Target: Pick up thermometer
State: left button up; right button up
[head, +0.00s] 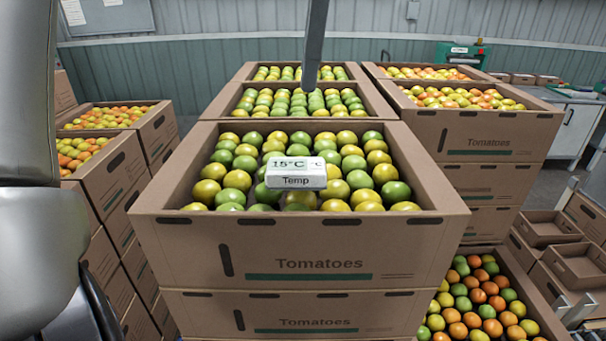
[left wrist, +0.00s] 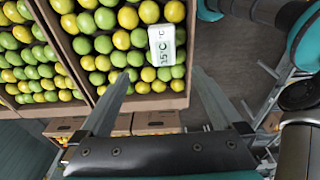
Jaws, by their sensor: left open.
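The thermometer is a small white block with a "15°C" display and "Temp" on its front (head: 296,175). It rests on the green and yellow tomatoes near the middle of the front top crate (head: 310,240). In the left wrist view the thermometer (left wrist: 162,46) lies near the crate's edge, just beyond the fingertips. My left gripper (left wrist: 160,75) is open and empty, with its fingers spread to either side of the thermometer's line and apart from it. In the head view only my left arm shows clearly, at the left edge. My right gripper is in neither view.
More tomato crates stand behind, at the left (head: 117,170) and at the right (head: 480,130). An open lower crate of mixed tomatoes (head: 530,318) is at the bottom right. Air above the front crate looks clear.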

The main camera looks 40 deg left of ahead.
pick_arm(q)
send_over(296, 164)
jog(key=f, duration=0.5)
jog(key=w+f, duration=0.1)
jog(key=f, duration=0.2)
jog(key=shift+d+f, duration=0.15)
jog(key=shift+f, duration=0.1)
jog(key=f, duration=0.2)
jog(key=s+f, duration=0.1)
jog(key=f, duration=0.1)
jog(key=shift+f, duration=0.55)
jog(key=shift+f, duration=0.2)
grip_shut()
dwell(0.4)
jog(key=shift+r, duration=0.1)
